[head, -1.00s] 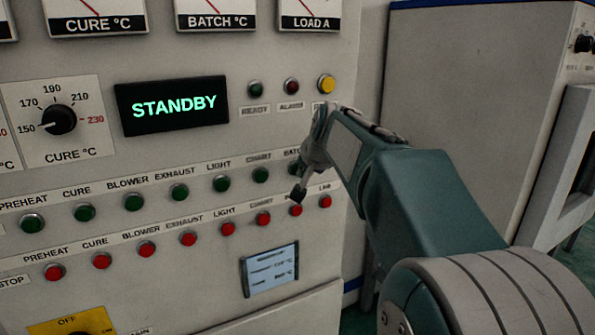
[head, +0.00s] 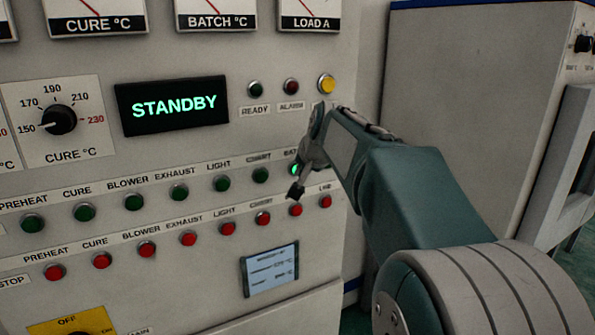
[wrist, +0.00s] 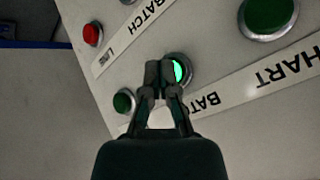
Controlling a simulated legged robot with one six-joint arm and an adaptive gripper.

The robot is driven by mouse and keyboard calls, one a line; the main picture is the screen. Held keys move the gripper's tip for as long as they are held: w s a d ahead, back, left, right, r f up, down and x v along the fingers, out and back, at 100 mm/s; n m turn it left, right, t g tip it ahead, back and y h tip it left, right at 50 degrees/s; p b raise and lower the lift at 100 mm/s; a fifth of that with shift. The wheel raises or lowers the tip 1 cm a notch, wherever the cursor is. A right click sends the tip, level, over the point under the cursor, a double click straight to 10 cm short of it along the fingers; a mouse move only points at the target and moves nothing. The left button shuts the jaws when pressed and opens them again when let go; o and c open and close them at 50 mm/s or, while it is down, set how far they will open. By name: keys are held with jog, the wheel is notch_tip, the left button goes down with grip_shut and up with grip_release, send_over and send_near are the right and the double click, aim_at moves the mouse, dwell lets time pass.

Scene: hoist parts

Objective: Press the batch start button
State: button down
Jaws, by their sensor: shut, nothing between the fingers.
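The batch start button (head: 294,169) is the green one under the partly covered "BAT…" label, in the upper button row. It glows bright green in the head view. It also glows in the wrist view (wrist: 178,70), with its left part hidden behind my fingertips. My gripper (head: 297,190) is shut and empty, with its tips at this button. In the wrist view the closed fingertips (wrist: 158,70) overlap the button's edge. I cannot tell whether they touch it.
A display (head: 173,106) reads STANDBY. The green chart button (head: 260,175) is left of the batch button. A row of red buttons (head: 228,229) runs below. A small green button (wrist: 124,102) is close to my fingers in the wrist view. A grey cabinet (head: 460,110) stands right.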

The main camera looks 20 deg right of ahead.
jog(key=shift+s, duration=0.85)
jog(key=shift+s, duration=0.1)
jog(key=s, duration=0.5)
jog(key=shift+d, duration=0.1)
jog(key=shift+w, duration=0.1)
dwell(0.5)
jog(key=s+a+f+n+g, duration=0.1)
jog(key=s+a+f+n, duration=0.1)
jog(key=s+a+f, duration=0.3)
jog(key=s+a+f+n+g, duration=0.1)
jog(key=s+a+f+n, duration=0.2)
jog(key=s, duration=0.7)
jog(key=s+a+f+n+g, duration=0.1)
jog(key=s+a+f+n, duration=0.2)
jog(key=s+a+f, duration=0.3)
jog(key=shift+s+a+f+y, duration=0.3)
jog(key=shift+s+a, duration=0.05)
jog(key=shift+s, duration=0.85)
